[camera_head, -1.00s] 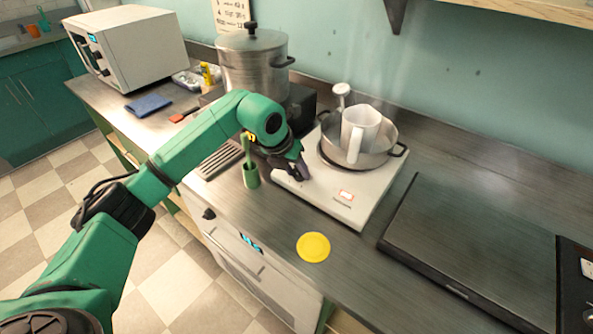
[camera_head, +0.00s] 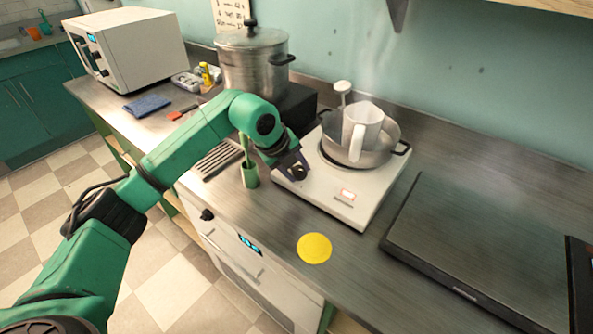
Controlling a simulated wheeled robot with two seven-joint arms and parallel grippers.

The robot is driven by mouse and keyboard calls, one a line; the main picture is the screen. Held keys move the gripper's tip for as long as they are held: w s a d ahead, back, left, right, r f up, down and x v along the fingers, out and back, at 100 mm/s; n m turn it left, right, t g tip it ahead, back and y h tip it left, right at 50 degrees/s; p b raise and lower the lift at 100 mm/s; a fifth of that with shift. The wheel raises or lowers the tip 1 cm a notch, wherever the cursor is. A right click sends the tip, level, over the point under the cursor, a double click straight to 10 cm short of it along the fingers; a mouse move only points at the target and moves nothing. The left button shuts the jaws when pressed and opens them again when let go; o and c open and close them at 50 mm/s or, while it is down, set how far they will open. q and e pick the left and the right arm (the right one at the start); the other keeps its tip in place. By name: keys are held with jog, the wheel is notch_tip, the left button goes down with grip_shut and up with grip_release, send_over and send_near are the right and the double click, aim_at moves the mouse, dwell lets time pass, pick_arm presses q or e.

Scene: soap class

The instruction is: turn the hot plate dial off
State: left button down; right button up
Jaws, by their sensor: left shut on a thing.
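My right gripper is not in view.
A green cup (camera_head: 250,178) stands close below my left forearm. A large lidded pot (camera_head: 250,65) is behind the arm. A yellow disc (camera_head: 314,248) lies on the front counter. A dark flat panel (camera_head: 480,245) is at the right.

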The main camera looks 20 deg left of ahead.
pick_arm(q)
jog(key=n, duration=0.4)
jog(key=shift+n+b, duration=0.3)
jog(key=shift+b, duration=0.1)
jog(key=n, duration=0.3)
jog(key=shift+n+t+b, duration=0.3)
jog(key=shift+n+b, duration=0.05)
jog(key=shift+n, duration=0.05)
jog(key=n, duration=0.3)
jog(key=shift+r+n+b, duration=0.1)
jog(key=shift+n+b, duration=0.2)
jog(key=shift+n+y, duration=0.3)
jog(key=shift+n, duration=1.6)
jog(key=shift+c, duration=2.1)
grip_release()
